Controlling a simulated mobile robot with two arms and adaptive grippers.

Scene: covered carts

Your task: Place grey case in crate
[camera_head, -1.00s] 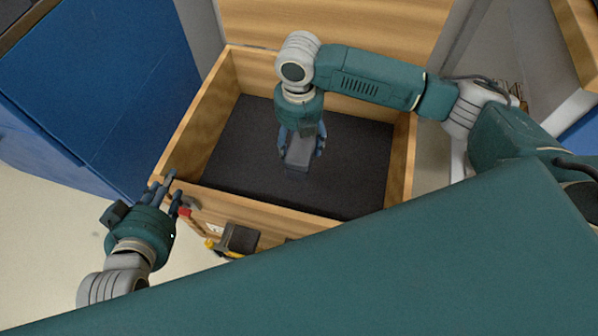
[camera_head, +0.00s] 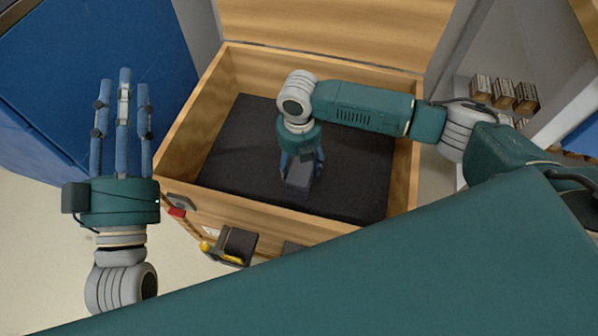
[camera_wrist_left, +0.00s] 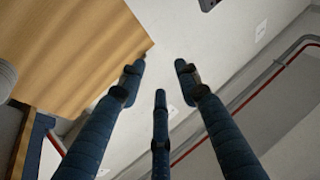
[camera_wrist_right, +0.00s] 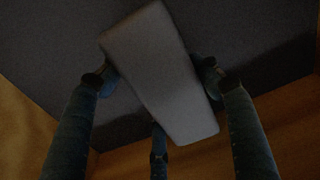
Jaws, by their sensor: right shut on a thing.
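The wooden crate (camera_head: 300,212) stands open with a dark floor and its lid raised at the back. My right gripper (camera_head: 302,172) is inside the crate, pointing down. It is shut on the grey case (camera_head: 299,184), and in the right wrist view its fingers sit on both sides of the case (camera_wrist_right: 160,75). The case is over the dark floor; I cannot tell whether it touches it. My left gripper (camera_head: 122,110) is open and empty, left of the crate, with its fingers spread. In the left wrist view nothing is between the fingers (camera_wrist_left: 160,80).
A blue covered cart (camera_head: 60,70) stands at the left. Tools hang on the crate's front, among them a dark holder with a yellow part (camera_head: 236,246). Shelves with several small boxes (camera_head: 505,93) are at the right. Most of the crate floor is bare.

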